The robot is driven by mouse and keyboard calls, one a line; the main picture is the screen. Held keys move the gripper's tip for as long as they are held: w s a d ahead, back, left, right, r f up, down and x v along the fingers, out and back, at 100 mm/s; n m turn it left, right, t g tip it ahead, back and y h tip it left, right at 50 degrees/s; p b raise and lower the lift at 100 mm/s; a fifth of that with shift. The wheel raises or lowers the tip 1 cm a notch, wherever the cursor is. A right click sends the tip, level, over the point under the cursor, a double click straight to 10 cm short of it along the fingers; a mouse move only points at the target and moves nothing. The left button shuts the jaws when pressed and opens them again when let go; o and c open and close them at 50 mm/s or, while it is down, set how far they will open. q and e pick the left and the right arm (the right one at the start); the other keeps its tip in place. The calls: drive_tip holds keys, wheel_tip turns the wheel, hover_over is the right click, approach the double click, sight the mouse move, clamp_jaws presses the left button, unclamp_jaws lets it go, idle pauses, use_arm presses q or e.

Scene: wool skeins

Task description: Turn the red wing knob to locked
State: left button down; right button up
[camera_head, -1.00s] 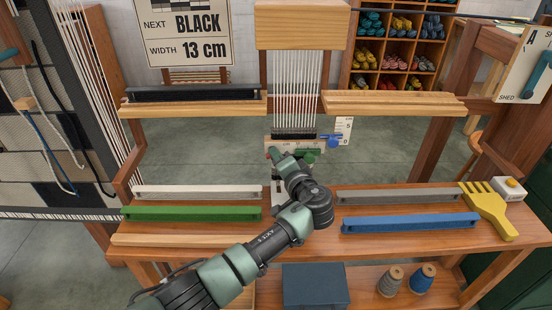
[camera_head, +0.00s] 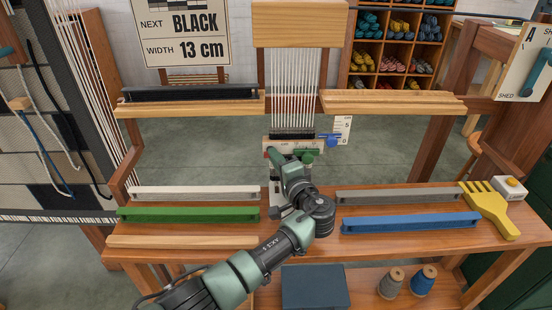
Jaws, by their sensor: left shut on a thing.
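A pale panel (camera_head: 291,145) hangs below the white warp threads in the middle. A green knob (camera_head: 307,155) is on its right part and a blue knob (camera_head: 330,140) at its right end. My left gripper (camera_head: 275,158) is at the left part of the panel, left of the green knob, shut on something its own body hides. The red wing knob is not clearly visible; it appears covered by the gripper there, and its angle cannot be read. My right gripper is not in view.
A small white scale card (camera_head: 342,129) stands right of the panel. The shelf below holds a white bar (camera_head: 196,192), a green bar (camera_head: 188,215), a grey bar (camera_head: 397,196), a blue bar (camera_head: 410,223) and a yellow comb (camera_head: 490,210). A black bar (camera_head: 190,94) lies on the upper left ledge.

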use_arm(q)
drive_tip(key=shift+w+a+r, duration=0.15)
drive_tip(key=shift+a+r, duration=0.05)
drive_tip(key=c, duration=1.5)
unclamp_jaws()
drive_tip(key=v, duration=0.5)
drive_tip(key=p+v, duration=0.1)
drive_tip(key=v, duration=0.1)
drive_tip(key=shift+s+d+f, duration=0.1)
drive_tip(key=shift+s+f, duration=0.15)
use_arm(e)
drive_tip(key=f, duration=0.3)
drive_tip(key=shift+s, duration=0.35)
use_arm(q)
drive_tip(key=shift+f, duration=0.1)
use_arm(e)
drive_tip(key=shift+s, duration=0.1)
